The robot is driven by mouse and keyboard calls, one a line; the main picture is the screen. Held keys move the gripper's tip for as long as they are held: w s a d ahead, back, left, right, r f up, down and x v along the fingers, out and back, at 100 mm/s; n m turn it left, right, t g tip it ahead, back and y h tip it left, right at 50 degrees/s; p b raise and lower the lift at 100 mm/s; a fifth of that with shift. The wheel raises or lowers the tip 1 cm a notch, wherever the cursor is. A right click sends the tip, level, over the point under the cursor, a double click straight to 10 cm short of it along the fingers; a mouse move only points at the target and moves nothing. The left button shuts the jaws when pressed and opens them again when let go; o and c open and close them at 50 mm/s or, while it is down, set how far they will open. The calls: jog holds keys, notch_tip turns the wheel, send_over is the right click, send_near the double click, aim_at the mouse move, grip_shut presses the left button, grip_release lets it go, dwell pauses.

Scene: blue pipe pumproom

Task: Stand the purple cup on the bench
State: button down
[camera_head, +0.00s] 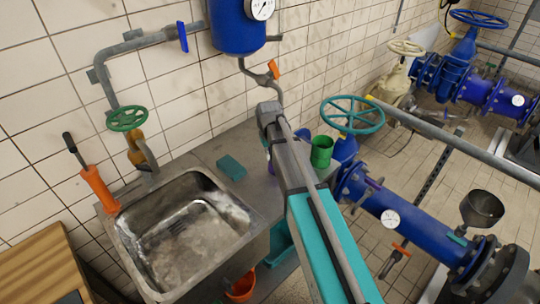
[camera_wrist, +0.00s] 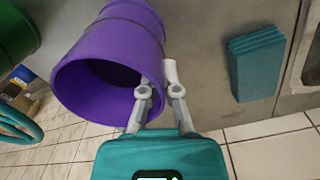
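The purple cup (camera_wrist: 130,38) fills the upper left middle of the wrist view, its round mouth turned toward the camera. My gripper (camera_wrist: 158,78) has its two grey fingers close together at the right side of the cup's rim, one over the mouth and one outside. They look shut on the cup's wall. In the head view my arm hides most of the cup; only a sliver of purple (camera_head: 269,164) shows left of the arm. The grey bench (camera_head: 248,150) lies behind the cup. I cannot tell whether the cup touches it or how far it tilts.
A green cup (camera_head: 321,152) stands on the bench right of my arm. A teal sponge (camera_head: 231,167) lies on the bench beside the steel sink (camera_head: 190,240). Blue pipes (camera_head: 400,200) and a teal handwheel (camera_head: 352,114) stand to the right. Clear bench lies around the sponge.

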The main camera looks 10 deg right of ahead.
jog(key=shift+f, duration=0.2)
jog(key=c, duration=0.8)
grip_release()
jog(key=shift+r, duration=0.2)
notch_tip(320, 180, up, 12)
jog(key=p, duration=1.2)
jog(key=shift+s, duration=0.1)
jog(key=s+d+m, duration=0.1)
jog(key=s+d, duration=0.2)
jog(key=s, duration=0.7)
jog(key=s+d+m, duration=0.1)
jog(key=s+d, duration=0.2)
jog(key=s, duration=0.7)
jog(key=shift+d+m, duration=0.2)
jog(key=shift+m, duration=0.1)
